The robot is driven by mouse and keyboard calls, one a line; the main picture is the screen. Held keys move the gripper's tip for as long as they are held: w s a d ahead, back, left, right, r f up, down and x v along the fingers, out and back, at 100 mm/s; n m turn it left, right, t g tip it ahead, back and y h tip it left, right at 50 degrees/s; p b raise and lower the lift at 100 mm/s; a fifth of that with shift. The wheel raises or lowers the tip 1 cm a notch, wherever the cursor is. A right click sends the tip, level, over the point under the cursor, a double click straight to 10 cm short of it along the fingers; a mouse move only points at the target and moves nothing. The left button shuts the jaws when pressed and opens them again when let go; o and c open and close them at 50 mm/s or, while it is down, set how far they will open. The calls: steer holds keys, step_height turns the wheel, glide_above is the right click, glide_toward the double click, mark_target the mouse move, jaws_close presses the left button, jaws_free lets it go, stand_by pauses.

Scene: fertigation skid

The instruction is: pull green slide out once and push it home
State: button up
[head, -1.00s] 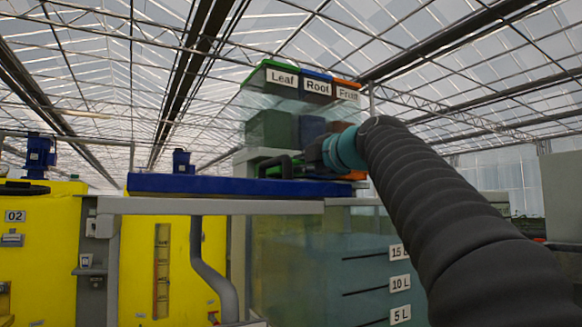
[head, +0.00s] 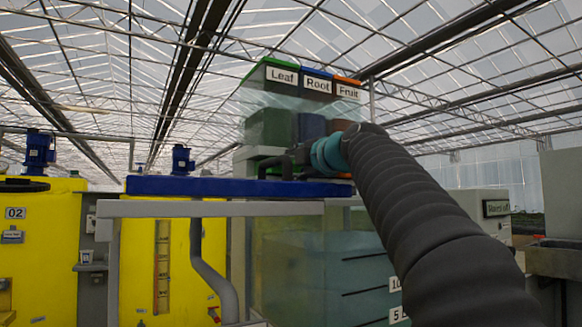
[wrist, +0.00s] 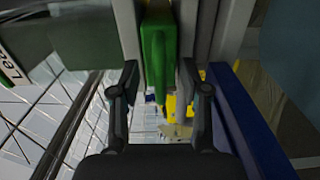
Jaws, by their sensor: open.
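The green slide (wrist: 158,45) shows in the wrist view as an upright green bar at top centre, between pale grey side pieces. My gripper (wrist: 159,68) is open, with one dark finger on each side of the green slide. A gap shows between each finger and the green, so I see no grip on it. In the head view my gripper (head: 272,168) is in front of the foot of the clear hopper labelled Leaf (head: 282,76). There my gripper and wrist mostly hide the slide.
Hoppers labelled Root (head: 317,85) and Fruit (head: 348,92) stand right of Leaf. A blue beam (head: 220,187) runs just below my gripper. A clear tank (head: 320,265) is below it. Yellow tanks (head: 178,255) stand at left.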

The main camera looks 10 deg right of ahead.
steer(key=b+v, duration=0.4)
steer(key=v, duration=0.3)
stand_by(0.5)
stand_by(0.4)
